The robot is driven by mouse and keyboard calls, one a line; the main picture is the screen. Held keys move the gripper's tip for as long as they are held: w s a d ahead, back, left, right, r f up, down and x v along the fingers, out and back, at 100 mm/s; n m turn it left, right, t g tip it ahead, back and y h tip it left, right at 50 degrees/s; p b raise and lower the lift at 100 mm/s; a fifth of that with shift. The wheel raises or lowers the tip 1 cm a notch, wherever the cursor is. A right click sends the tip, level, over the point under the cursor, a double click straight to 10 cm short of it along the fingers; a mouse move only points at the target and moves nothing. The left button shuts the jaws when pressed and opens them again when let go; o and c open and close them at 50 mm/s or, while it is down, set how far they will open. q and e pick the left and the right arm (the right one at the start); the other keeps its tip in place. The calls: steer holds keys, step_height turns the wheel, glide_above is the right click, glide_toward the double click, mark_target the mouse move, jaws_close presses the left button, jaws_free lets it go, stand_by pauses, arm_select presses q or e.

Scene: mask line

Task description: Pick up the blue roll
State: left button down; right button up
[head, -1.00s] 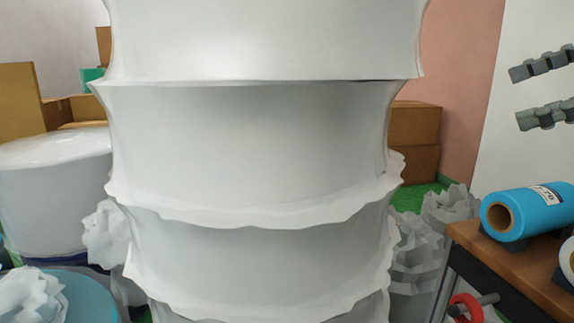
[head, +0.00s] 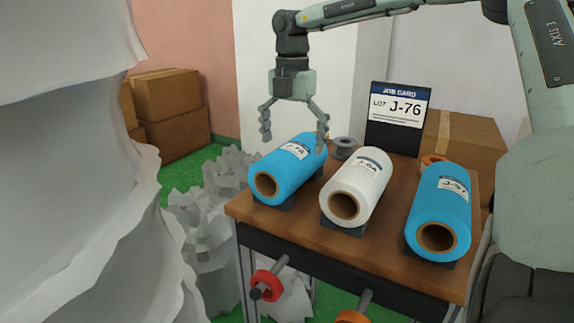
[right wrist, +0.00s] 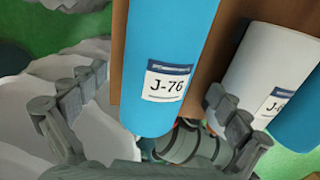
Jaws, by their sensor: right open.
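Two blue rolls lie on a wooden table with a white roll between them. The left blue roll (head: 284,171) has a tag that reads J-76 in the right wrist view (right wrist: 165,45). The right blue roll (head: 439,207) also has a tag, too small to read surely. The white roll (head: 356,186) is tagged too. My right gripper (head: 293,138) is open above the far part of the left blue roll. In the right wrist view its fingers (right wrist: 150,112) are apart, with that roll between them in the picture. I cannot tell whether they touch it. My left gripper is out of view.
A job card (head: 397,118) reading LOT J-76 stands at the back of the table (head: 310,232). A small grey spool (head: 344,147) and an orange ring (head: 433,161) are near it. Crumpled pale material (head: 205,218) and a big white stack (head: 70,190) stand left.

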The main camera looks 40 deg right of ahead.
step_height(320, 180, down, 5)
steer(key=shift+a+r, duration=0.1)
steer(key=shift+r, duration=0.1)
steer(key=c, duration=1.3)
steer(key=shift+r, duration=0.1)
steer(key=shift+c, duration=0.6)
steer(key=shift+w+r, duration=0.1)
